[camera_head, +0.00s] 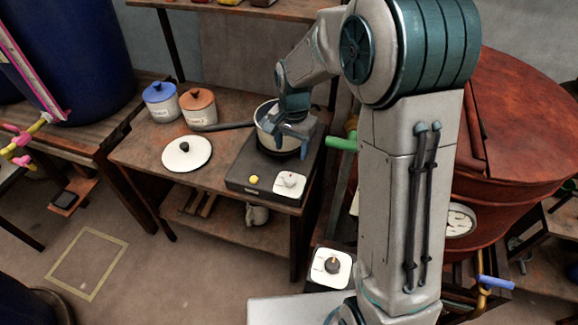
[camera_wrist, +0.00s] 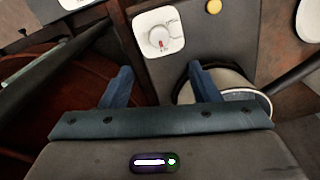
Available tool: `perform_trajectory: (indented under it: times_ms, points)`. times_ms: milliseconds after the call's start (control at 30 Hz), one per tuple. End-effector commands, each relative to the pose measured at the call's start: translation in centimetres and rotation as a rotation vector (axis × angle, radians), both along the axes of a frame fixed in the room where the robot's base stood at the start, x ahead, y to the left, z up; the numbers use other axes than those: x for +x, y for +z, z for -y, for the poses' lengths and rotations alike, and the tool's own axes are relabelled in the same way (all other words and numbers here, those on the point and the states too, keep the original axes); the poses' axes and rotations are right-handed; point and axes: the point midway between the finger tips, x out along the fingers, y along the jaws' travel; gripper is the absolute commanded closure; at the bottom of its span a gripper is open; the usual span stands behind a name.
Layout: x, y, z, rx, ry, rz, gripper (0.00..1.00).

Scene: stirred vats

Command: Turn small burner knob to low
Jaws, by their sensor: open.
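The small burner (camera_head: 240,172) is a dark box on the wooden table, with a pale pot (camera_head: 266,140) on top. Its white dial plate with a round pale knob (camera_head: 290,180) is on the front right. In the wrist view the knob (camera_wrist: 158,37) shows a small red mark on its lower side; I cannot read the setting. My gripper (camera_head: 291,134) is above the burner by the pot. In the wrist view my gripper (camera_wrist: 159,82) is open and empty, its blue fingers either side of the knob's column and short of the knob. The right finger overlaps the pot's rim.
A yellow button (camera_head: 254,179) is left of the knob. A white lid (camera_head: 187,153), a blue canister (camera_head: 161,102) and an orange canister (camera_head: 198,108) stand left on the table. The pot's dark handle points left. A red-brown vat (camera_head: 530,130) is at right. Another dial (camera_head: 332,265) sits lower down.

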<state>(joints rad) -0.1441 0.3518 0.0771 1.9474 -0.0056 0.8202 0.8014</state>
Motion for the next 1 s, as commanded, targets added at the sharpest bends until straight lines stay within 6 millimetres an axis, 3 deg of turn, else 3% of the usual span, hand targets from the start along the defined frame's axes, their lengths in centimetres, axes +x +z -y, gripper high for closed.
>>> perform_trajectory:
  times_ms: [400, 600, 800, 1000]
  points:
    - [0.0, -8.4, -0.1, -0.001, -0.001, -0.006, 0.44]
    - [0.1, -11.5, -0.2, 0.0, -0.002, -0.004, 0.44]
    - [0.2, -12.9, -0.2, -0.001, -0.003, -0.001, 0.44]
    - [0.2, -13.0, -0.2, 0.0, -0.003, 0.001, 0.44]
